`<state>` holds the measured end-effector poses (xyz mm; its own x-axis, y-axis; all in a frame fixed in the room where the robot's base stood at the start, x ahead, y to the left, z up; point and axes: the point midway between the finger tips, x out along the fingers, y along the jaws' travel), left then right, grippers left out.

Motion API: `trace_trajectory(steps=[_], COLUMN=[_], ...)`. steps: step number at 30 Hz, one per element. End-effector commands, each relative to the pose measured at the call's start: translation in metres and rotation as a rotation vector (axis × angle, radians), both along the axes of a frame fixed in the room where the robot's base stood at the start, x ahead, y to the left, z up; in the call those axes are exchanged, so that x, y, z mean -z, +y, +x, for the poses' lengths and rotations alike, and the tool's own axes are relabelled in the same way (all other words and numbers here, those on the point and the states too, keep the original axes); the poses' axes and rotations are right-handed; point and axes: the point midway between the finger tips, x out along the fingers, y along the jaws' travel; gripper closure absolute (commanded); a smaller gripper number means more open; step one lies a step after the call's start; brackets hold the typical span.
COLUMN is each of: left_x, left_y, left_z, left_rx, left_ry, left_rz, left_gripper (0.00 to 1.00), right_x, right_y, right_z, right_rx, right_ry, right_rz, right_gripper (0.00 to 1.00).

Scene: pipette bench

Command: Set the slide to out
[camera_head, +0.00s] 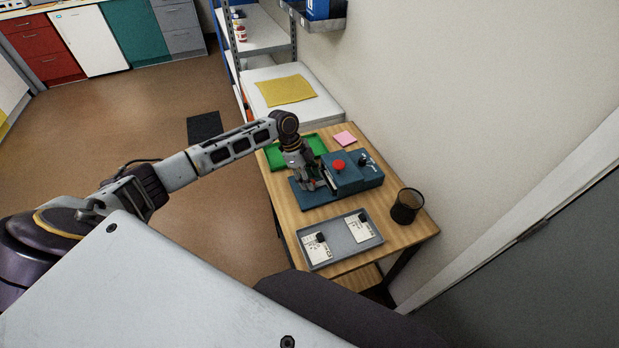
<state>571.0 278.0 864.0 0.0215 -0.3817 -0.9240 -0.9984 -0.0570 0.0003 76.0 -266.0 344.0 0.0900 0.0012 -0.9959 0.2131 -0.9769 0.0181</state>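A blue-grey device (352,175) with a red button (338,164) on top stands on the wooden bench. Its base plate reaches out to the left, under my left gripper. My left gripper (316,184) comes down over the left end of the device, with its fingertips close to the base beside the raised body. I cannot tell whether its fingers touch or hold any part there. The slide and its setting are too small and too covered by the gripper to make out. My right gripper is not in view.
A grey tray (342,246) with white cards and small dark knobs lies at the near side of the bench. A dark mesh cup (406,205) stands at right. A green tray (314,143) and a pink pad (345,138) lie behind. The wall borders the bench's right side.

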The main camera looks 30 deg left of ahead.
Motion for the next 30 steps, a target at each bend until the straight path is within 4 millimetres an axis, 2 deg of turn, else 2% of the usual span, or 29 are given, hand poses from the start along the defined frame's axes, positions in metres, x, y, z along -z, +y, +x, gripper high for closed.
trace_trajectory(steps=[2, 9, 20, 30], left_x=[0.000, 0.000, -0.001, -0.002], left_y=[0.000, 0.000, 0.003, 0.021], left_z=[0.000, 0.000, -0.002, -0.023], left_rx=[0.000, 0.000, -0.001, -0.002], left_ry=[0.000, 0.000, 0.000, 0.003], left_rz=[0.000, 0.000, 0.000, 0.000], left_gripper=[0.69, 1.00, 1.00, 1.00], right_x=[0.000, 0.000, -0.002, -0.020], right_y=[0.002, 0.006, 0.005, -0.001], right_z=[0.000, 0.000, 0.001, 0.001], right_rx=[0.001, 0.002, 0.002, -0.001], right_ry=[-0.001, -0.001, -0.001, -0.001], right_rz=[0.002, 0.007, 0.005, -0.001], right_gripper=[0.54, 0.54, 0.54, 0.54])
